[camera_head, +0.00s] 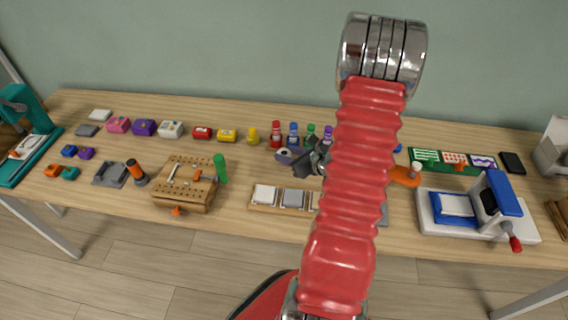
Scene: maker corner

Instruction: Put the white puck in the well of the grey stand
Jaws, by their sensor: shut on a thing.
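My gripper (308,162), dark grey, is over the middle of the table, just left of my red arm. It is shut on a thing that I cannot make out. I cannot pick out a white puck; the jaws and my arm hide that spot. A low grey block (108,174) at the left of the table may be the grey stand, but its well is not clear. A grey edge (384,214) of another thing shows right of my arm, mostly hidden. My gripper is well to the right of the grey block.
A purple-grey roll (283,156) lies close left of my gripper. Several small bottles (293,135) stand behind. A wooden tray (252,207) with square tiles is in front. A pegboard block (184,185) with a green peg stands left; a blue-and-white press (470,225) stands right.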

